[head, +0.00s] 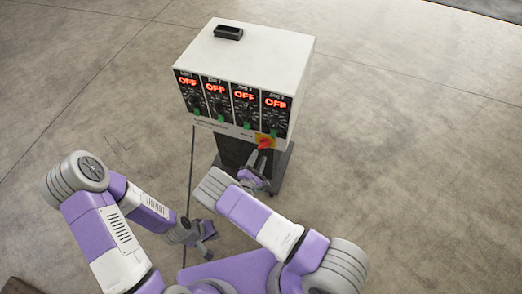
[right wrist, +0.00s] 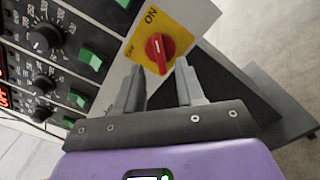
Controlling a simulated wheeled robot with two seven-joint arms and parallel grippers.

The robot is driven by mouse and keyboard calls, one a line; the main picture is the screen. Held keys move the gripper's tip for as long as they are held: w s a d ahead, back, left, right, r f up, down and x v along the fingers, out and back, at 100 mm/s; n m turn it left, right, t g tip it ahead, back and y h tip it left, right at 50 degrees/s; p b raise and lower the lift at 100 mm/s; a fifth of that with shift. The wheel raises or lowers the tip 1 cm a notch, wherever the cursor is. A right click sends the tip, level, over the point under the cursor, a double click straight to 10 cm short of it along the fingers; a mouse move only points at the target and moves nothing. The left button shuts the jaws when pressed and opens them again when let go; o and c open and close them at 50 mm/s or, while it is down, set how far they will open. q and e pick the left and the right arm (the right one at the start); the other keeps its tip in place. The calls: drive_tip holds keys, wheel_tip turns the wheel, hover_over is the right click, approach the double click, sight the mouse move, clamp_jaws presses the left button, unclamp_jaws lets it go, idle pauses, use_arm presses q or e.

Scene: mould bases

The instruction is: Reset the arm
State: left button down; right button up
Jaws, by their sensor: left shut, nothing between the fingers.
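My right gripper (right wrist: 159,78) is open in the right wrist view, its two fingers apart with nothing held. The red rotary knob (right wrist: 160,48) on its yellow plate lies just beyond the fingertips, between them in the picture. I cannot tell whether a finger touches it. In the head view the knob (head: 265,143) sits at the lower right of the control box (head: 265,50), with my right gripper (head: 258,162) just below it. My left gripper (head: 210,233) is shut and empty, low and left of the box, partly seen.
The box's front has several panels with red displays reading OFF, black dials and green switches (right wrist: 89,60). A small black tray (head: 228,32) lies on top. A dark stand (head: 232,152) carries the box. A dark cable (head: 189,175) hangs at left. The surrounding floor is clear.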

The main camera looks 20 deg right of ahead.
drive_tip(key=v, duration=0.2)
drive_tip(key=shift+s+a, duration=0.15)
drive_tip(key=shift+s, duration=0.1)
idle(0.3)
